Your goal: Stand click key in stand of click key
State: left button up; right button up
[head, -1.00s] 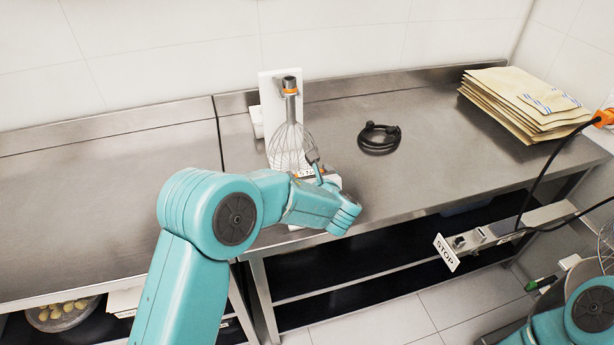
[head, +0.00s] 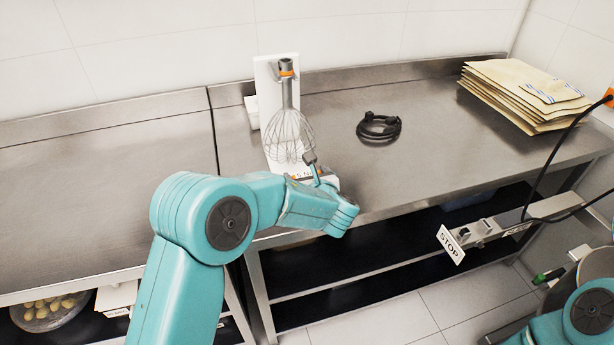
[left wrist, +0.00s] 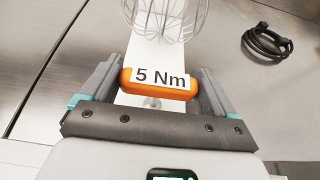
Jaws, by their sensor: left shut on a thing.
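An orange piece (left wrist: 158,88) with a white "5 Nm" label lies between the fingers of my left gripper (left wrist: 155,80) in the left wrist view. I take it to be the click key; only this part is clear. My left gripper (head: 314,174) is shut on it, in front of the whisk in the head view. I cannot tell a separate click key stand. My right gripper is out of view.
A coiled black cable (head: 379,127) lies on the steel counter (head: 430,135) right of the whisk. A stack of brown envelopes (head: 525,92) lies at the far right. The left counter top is clear.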

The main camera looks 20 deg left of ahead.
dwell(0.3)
pick_arm(q)
jog(key=shift+b, duration=0.4)
dwell(0.4)
jog(key=shift+b, duration=0.45)
dwell(0.5)
jog(key=shift+f, duration=0.1)
jog(key=shift+f+b, duration=0.35)
jog(key=shift+b, duration=0.15)
jog(key=shift+f+b, duration=0.65)
jog(key=o, duration=1.2)
